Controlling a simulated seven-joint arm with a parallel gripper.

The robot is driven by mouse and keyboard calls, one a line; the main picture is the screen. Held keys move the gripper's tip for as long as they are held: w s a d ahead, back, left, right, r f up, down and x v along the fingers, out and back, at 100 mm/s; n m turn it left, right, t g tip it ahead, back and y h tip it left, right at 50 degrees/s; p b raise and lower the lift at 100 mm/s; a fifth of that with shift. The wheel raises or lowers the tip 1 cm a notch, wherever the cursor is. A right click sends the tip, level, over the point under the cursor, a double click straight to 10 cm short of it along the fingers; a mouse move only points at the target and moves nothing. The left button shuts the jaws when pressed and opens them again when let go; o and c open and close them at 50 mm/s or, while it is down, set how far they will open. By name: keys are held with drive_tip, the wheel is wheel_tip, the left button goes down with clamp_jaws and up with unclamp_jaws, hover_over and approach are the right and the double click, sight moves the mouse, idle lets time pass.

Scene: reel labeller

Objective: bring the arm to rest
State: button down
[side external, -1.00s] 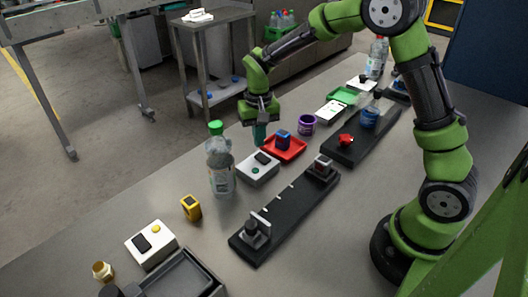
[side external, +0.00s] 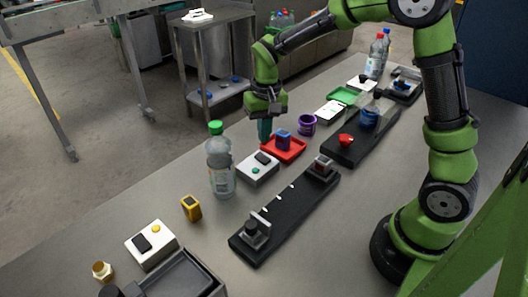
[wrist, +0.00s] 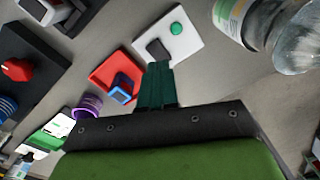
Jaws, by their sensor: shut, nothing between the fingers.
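My gripper (side external: 265,130) is shut and empty. Its teal fingers hang above the table, just behind and left of the red tray (side external: 297,152) in the side view. In the wrist view the shut fingers (wrist: 158,84) point toward the white box with a green button (wrist: 168,38), with the red tray (wrist: 104,78) beside them. A blue block (wrist: 123,88) stands in the tray. The fingertips appear apart from everything.
A clear bottle with a green cap (side external: 220,165) stands near my gripper. A black rail fixture (side external: 290,205), a purple cup (side external: 307,125), a black base with a red knob (side external: 346,140) and a yellow block (side external: 191,208) stand around.

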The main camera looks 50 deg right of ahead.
drive_tip(key=s+a+r+t, duration=0.1)
drive_tip(key=s+r+t, duration=0.2)
drive_tip(key=s+r, duration=0.3)
drive_tip(key=s+a+r+n+t+y, duration=0.1)
drive_tip(key=s+r+t, duration=0.3)
drive_tip(key=s+r, duration=0.3)
drive_tip(key=s, duration=0.4)
drive_tip(key=shift+s+r+y, duration=0.15)
drive_tip(key=shift+s+y, duration=0.15)
drive_tip(key=shift+s, duration=0.05)
drive_tip(key=w+d+f+m+g+h, duration=0.1)
drive_tip(key=w+f+m+g, duration=0.2)
drive_tip(key=w+m, duration=0.4)
drive_tip(key=w+d+f+m+g+h, duration=0.1)
drive_tip(key=w+f+m+g, duration=0.1)
drive_tip(key=w+m, duration=0.4)
drive_tip(key=w+f, duration=0.1)
drive_tip(key=w, duration=0.4)
drive_tip(key=shift+w+d+m+g, duration=0.2)
drive_tip(key=shift+d+m+g, duration=0.1)
drive_tip(key=shift+m+g, duration=0.1)
